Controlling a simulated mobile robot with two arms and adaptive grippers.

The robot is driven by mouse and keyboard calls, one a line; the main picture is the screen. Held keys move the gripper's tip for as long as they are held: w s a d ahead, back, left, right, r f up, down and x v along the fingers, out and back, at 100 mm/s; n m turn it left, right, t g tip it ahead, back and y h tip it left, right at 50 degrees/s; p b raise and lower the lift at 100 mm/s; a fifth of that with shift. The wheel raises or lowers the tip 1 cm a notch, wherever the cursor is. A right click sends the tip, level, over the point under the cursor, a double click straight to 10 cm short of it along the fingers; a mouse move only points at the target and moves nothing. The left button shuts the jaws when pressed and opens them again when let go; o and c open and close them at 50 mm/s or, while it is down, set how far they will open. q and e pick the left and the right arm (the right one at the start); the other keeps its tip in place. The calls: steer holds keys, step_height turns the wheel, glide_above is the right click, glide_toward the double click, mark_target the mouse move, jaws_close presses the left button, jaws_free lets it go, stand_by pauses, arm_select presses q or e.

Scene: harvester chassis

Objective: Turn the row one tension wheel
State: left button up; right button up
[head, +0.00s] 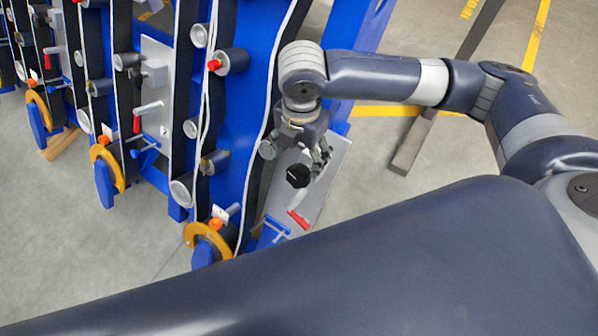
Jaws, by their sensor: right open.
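The blue harvester chassis (250,50) stands at left and centre in the head view, with several upright rows of belts and rollers. On the nearest row, a grey plate (328,168) carries a black knob (298,176) and a red-handled lever (299,218). The knob looks like the tension wheel, but I cannot tell for sure. My right gripper (303,155) points down just above the knob, open. Its fingers are apart, and the knob shows just below them. I cannot tell whether they touch it. My left gripper is out of view.
Yellow-orange wheels (208,240) sit at the feet of the rows. Rollers and a red knob (214,65) stick out left of my right gripper. A dark beam (415,145) lies on the grey floor at right. My dark arm link covers the lower picture.

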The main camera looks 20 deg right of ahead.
mark_target(299, 170)
step_height(299, 170, down, 10)
steer(key=shift+a+f+b, duration=0.1)
steer(key=shift+f+b, duration=0.05)
steer(key=shift+b, duration=0.15)
steer(key=shift+c, duration=0.5)
steer(key=c, duration=1)
